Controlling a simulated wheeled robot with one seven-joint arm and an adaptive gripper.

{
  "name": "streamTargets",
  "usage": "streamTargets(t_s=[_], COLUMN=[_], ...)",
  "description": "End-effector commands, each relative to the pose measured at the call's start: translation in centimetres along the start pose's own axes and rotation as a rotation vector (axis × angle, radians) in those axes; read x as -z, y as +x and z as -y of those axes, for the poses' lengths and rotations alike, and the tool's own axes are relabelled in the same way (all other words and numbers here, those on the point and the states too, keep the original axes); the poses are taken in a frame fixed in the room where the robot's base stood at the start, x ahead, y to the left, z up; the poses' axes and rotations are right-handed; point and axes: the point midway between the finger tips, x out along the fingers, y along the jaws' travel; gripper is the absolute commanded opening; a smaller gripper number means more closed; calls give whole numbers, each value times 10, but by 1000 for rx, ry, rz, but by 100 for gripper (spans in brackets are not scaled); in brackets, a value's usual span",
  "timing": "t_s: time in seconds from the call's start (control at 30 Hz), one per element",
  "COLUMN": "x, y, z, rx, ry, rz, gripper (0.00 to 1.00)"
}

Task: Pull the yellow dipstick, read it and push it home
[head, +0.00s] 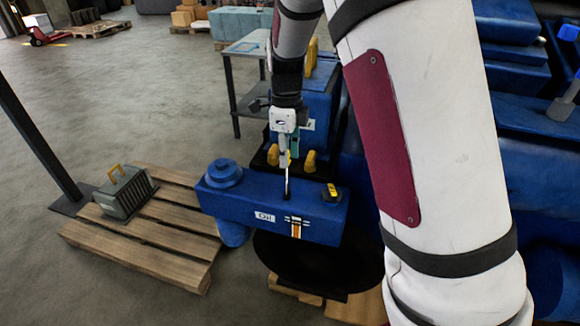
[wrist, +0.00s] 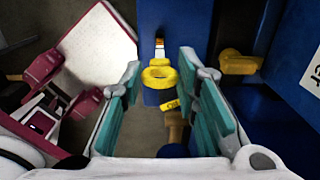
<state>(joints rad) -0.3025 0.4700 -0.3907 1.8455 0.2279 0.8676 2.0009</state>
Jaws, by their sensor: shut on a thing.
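The yellow dipstick's ring handle (wrist: 160,77) shows between my gripper's teal fingers (wrist: 159,75) in the wrist view. In the head view my gripper (head: 288,158) points down over the blue oil tank (head: 222,200), shut on the handle. How much of the stem is inside the tank I cannot tell. The tank's front carries an "Oil" label (head: 265,217) and a striped marking (head: 296,228). No reading on the stem can be made out.
A yellow-and-black piece (head: 331,192) sits on the tank's right end, and a round blue cap (head: 225,172) on its left. Yellow fittings (head: 309,160) stand behind. A wooden pallet (head: 150,255) bears a grey case (head: 125,190).

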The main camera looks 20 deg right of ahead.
Motion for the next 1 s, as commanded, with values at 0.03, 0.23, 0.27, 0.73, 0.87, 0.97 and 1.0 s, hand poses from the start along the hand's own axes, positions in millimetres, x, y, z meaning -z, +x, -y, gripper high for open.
streamTargets(t_s=[0.03, 0.23, 0.27, 0.73, 0.87, 0.97, 1.0], x=[0, 0, 0, 0, -1, -1, -1], y=[-3, -3, -3, -3, -11, -26, -33], z=[-1, 0, 0, 0, 0, 0, 0], rx=[-1, -2, -2, -2, -1, 0, 1], ry=[0, 0, 0, 0, 0, 0, 0], rz=[0, -1, -1, -1, 0, 2, 2], gripper=[0, 0, 0, 49, 49, 49, 49])
